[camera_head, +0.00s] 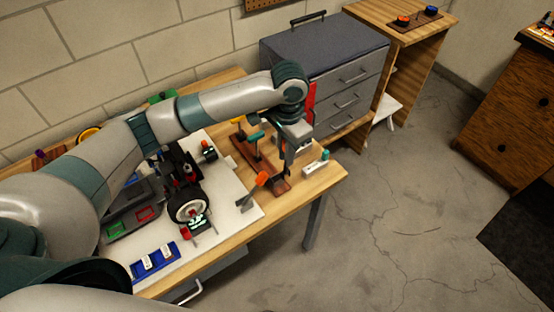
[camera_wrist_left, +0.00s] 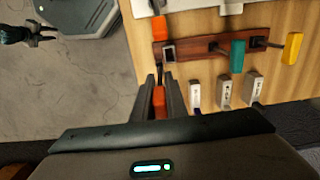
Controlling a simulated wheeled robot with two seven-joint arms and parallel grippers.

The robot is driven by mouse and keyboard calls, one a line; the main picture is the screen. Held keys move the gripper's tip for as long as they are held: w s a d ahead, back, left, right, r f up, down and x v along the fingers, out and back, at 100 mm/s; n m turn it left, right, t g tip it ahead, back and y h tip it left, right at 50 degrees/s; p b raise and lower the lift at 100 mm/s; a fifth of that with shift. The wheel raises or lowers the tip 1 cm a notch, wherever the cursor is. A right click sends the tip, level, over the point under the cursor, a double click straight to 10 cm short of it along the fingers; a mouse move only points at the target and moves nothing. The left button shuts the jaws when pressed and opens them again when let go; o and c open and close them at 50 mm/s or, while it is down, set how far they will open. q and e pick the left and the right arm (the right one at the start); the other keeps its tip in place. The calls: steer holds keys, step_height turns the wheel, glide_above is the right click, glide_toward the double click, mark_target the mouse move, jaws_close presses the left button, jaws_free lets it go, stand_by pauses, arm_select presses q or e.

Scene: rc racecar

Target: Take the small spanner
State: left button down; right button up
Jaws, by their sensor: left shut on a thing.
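My left gripper (camera_head: 288,168) is at the near end of the red-brown tool rack (camera_head: 270,172), with its fingers pointing down. In the left wrist view, the gripper (camera_wrist_left: 159,92) is shut on an orange-handled tool (camera_wrist_left: 159,101), beside the end of the rack (camera_wrist_left: 192,50). The tool's working end is hidden, so its shape does not show whether it is the small spanner. A second orange handle (camera_head: 262,178) stands on the other side of the rack. Teal (camera_wrist_left: 237,57) and yellow (camera_wrist_left: 292,49) handles stand farther along the rack. My right gripper is out of view.
Several small labelled blocks (camera_wrist_left: 224,92) stand beside the rack. The racecar (camera_head: 185,190) is on the white mat (camera_head: 236,212), near a blue tray (camera_head: 154,262). A grey drawer cabinet (camera_head: 330,65) stands behind. Open floor (camera_head: 400,210) lies beyond the bench edge.

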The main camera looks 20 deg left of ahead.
arm_select(q)
steer(key=s+d+r+b, duration=0.1)
steer(key=d+r+b, duration=0.1)
steer(key=d+r, duration=0.3)
steer(key=d, duration=0.3)
steer(key=shift+s+d+r, duration=0.15)
steer(key=shift+d, duration=0.2)
steer(key=shift+a, duration=0.1)
